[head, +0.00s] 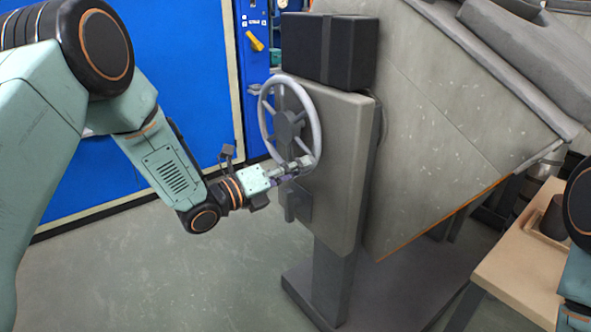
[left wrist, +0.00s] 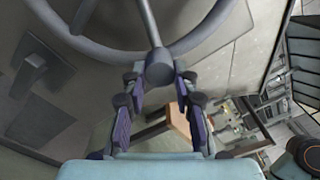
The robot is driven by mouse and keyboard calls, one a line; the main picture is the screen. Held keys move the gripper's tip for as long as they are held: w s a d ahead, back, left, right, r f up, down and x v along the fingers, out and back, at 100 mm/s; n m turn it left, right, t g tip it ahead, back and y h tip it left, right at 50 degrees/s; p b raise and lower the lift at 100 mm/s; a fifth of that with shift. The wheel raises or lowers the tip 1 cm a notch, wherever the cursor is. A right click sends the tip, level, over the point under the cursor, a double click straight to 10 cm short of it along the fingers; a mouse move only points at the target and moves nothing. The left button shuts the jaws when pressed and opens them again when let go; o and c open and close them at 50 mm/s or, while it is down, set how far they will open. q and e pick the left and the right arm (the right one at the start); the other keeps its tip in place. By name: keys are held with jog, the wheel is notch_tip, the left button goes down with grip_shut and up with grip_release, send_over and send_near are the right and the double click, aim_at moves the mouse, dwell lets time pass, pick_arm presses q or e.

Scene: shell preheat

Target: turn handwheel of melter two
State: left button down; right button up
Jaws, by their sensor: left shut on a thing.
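The handwheel (head: 262,118) is a light grey ring with dark spokes and a dark hub. It stands upright on the grey panel (head: 345,165) at the side of the melter (head: 450,110). My left gripper (head: 296,166) is shut on the wheel at the lower right of its rim. In the left wrist view, the fingers (left wrist: 160,95) of this gripper close around a rounded grey grip (left wrist: 160,70), where a spoke meets the rim (left wrist: 100,48). My right gripper is not in view. No number shows on the melter.
A black box (head: 330,50) sits on top of the panel. A blue cabinet (head: 165,60) stands behind on the left. A wooden table (head: 515,275) with a dark cup (head: 553,218) is at the lower right. The floor at lower left is clear.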

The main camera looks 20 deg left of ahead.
pick_arm(q)
jog(key=shift+w+a+f+m+b, duration=0.15)
jog(key=shift+f+m+b, duration=0.2)
jog(key=shift+f+m, duration=0.2)
jog(key=c, duration=1)
grip_release()
jog(key=shift+v, duration=6)
jog(key=shift+a, duration=0.1)
